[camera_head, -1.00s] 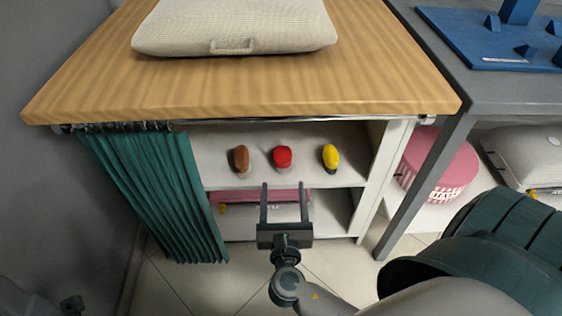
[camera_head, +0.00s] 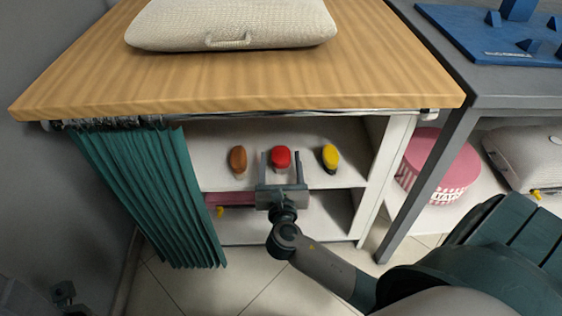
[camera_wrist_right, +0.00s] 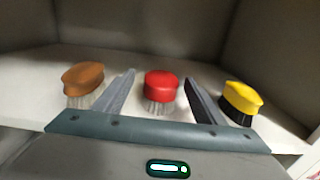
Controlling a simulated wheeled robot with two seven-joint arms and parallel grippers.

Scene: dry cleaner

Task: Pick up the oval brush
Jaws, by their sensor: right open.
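Three brushes stand in a row on the upper shelf under the wooden counter. The brown brush (camera_head: 238,159) has an elongated oval top, the red brush (camera_head: 281,157) in the middle looks rounder, and the yellow brush (camera_head: 330,158) is on the right. My right gripper (camera_head: 281,154) is open, its fingers pointing into the shelf on either side of the red brush. In the right wrist view the red brush (camera_wrist_right: 161,90) shows between the two fingers, with the brown brush (camera_wrist_right: 82,80) outside left and the yellow brush (camera_wrist_right: 241,101) outside right. A small part of my left gripper (camera_head: 65,293) shows at bottom left; its fingers are unclear.
A green curtain (camera_head: 150,195) hangs at the left of the shelf opening. The wooden counter (camera_head: 240,85) overhangs it. A white side panel (camera_head: 388,170) bounds the right. A pink item (camera_head: 228,199) lies on the lower shelf.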

